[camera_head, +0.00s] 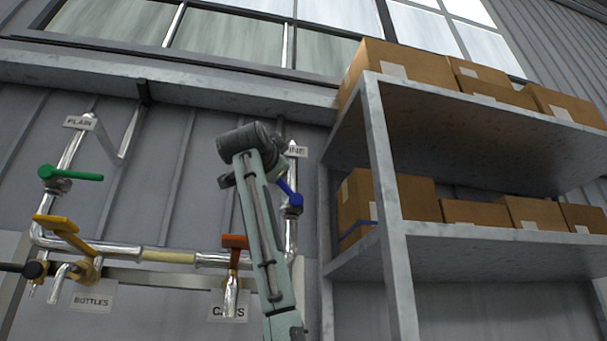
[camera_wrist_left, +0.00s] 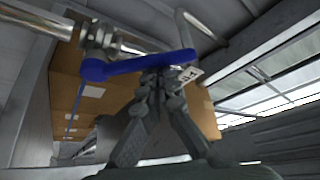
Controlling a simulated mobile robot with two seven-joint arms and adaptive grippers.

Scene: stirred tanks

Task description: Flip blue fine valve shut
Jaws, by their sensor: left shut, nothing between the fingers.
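The blue valve handle (camera_head: 290,194) sits on the right upright pipe below the partly hidden label ending in "INE" (camera_head: 296,151). In the head view the handle slants from upper left to lower right, its upper end close to my arm. In the left wrist view the blue handle (camera_wrist_left: 130,65) runs across the pipe, which lies slanted there. In the head view my arm mostly hides that gripper. My right gripper is not in view.
A green valve (camera_head: 75,175) is on the left pipe under "PLAIN". A yellow valve (camera_head: 62,230) and an orange valve (camera_head: 234,242) sit above the "BOTTLES" and "CANS" spouts. A metal shelf (camera_head: 385,200) with cardboard boxes (camera_head: 400,62) stands close on the right.

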